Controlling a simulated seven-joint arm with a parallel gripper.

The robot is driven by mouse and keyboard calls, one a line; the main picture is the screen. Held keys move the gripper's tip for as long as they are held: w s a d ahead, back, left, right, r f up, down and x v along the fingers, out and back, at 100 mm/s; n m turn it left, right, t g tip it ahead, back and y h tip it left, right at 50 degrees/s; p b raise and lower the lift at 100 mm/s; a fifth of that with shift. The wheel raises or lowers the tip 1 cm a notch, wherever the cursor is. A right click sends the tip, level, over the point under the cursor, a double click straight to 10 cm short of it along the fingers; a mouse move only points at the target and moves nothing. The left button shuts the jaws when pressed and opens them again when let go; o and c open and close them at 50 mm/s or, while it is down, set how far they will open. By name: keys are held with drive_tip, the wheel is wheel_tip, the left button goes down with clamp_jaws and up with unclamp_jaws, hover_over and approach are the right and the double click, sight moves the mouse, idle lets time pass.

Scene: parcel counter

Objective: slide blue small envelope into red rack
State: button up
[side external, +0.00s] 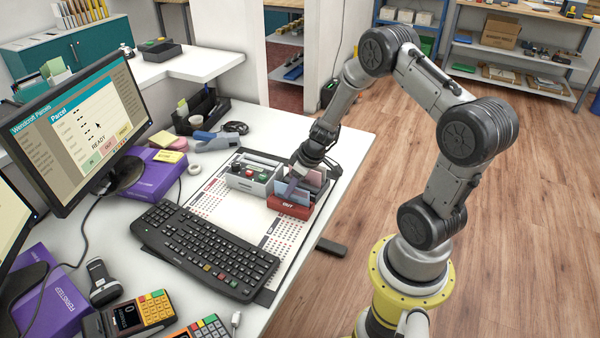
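The red rack (289,209), marked OUT, stands on the white printed mat at the counter's right side. A small blue envelope (284,188) shows upright just behind the red front, beneath my gripper (296,174). My gripper points down over the rack, with its fingertips close to the envelope's upper part. The fingers are small and partly hidden here, so I cannot tell whether they are shut on the envelope or only beside it. The envelope's lower edge is hidden by the rack front, and I cannot tell how deep it sits.
A grey tray (250,178) with small items stands directly left of the rack. A black keyboard (207,250) lies in front. Reddish and blue flat pieces (316,180) stand right of my gripper. The mat between keyboard and tray is clear.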

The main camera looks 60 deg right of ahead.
drive_tip(key=v, duration=1.3)
drive_tip(key=shift+f, duration=0.1)
drive_tip(key=a+r+n+t, duration=0.3)
drive_tip(key=a+r+n, duration=0.2)
drive_tip(key=a+r, duration=0.9)
drive_tip(key=s+a+r+y, duration=0.1)
drive_tip(key=s+a+r, duration=0.3)
drive_tip(key=s+r, duration=0.15)
drive_tip(key=s+f+m+g+h, duration=0.1)
drive_tip(key=s+f+m, duration=0.2)
drive_tip(key=s, duration=0.6)
drive_tip(key=shift+s+d+m+g, duration=0.15)
drive_tip(key=shift+d+m+g, duration=0.25)
drive_tip(key=shift+m, duration=0.7)
drive_tip(key=shift+f, duration=0.1)
